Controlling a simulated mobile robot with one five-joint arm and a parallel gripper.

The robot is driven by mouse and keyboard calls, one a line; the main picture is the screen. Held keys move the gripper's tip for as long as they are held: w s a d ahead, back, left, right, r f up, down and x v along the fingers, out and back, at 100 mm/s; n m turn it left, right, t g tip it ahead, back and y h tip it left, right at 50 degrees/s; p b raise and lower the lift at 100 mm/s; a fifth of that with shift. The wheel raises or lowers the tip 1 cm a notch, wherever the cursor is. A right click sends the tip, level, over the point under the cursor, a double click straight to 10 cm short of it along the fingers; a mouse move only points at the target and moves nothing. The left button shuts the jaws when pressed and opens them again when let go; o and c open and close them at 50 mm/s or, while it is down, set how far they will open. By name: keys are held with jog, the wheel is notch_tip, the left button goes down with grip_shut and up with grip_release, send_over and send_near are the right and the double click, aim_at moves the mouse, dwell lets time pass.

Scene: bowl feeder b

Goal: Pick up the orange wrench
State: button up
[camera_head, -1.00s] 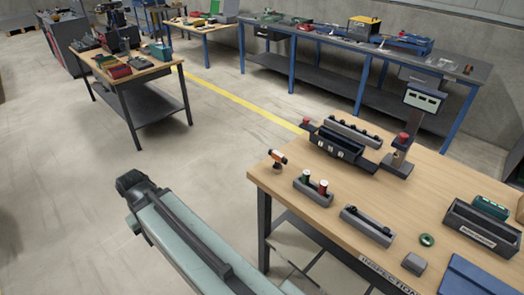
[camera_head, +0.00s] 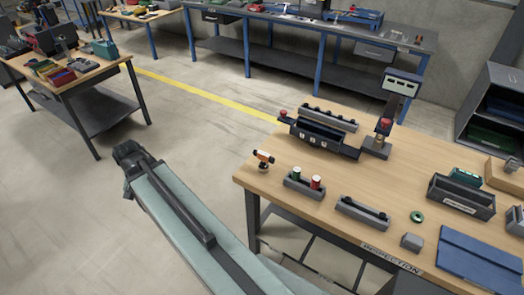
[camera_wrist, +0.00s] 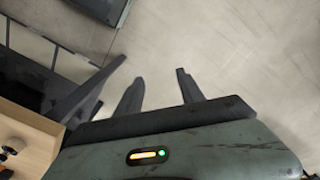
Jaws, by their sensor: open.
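I cannot make out an orange wrench in either view. A small orange-and-black item (camera_head: 263,157) stands at the left corner of the inspection table (camera_head: 225,180), but I cannot tell it as a wrench. My gripper (camera_wrist: 160,84) is open and empty in the wrist view, with its two dark fingers apart over bare floor. In the head view my gripper (camera_head: 126,158) is at the end of my arm, left of the inspection table and away from its items.
A cluttered table (camera_head: 105,66) stands left, a blue-legged bench (camera_head: 310,68) behind. Open floor (camera_head: 190,135) lies between.

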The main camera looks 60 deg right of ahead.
jog(key=s+d+r+m+p, duration=0.25)
jog(key=d+m, duration=0.25)
jog(key=d, duration=0.3)
jog(key=s+d+r+m+p, duration=0.2)
jog(key=s+d+r+m, duration=0.15)
jog(key=d+m, duration=0.4)
notch_tip(320, 180, up, 7)
jog(key=m+p, duration=0.6)
jog(key=m, duration=0.8)
send_over(264, 153)
jog(key=shift+a+f, duration=0.1)
jog(key=shift+a, duration=0.25)
jog(key=shift+s+d+m, duration=0.2)
jog(key=shift+s+m, duration=0.05)
jog(key=shift+m, duration=0.1)
jog(key=f+b, duration=0.8)
jog(key=shift+w, duration=0.2)
jog(key=shift+f, duration=0.25)
jog(key=shift+c, duration=0.3)
grip_shut()
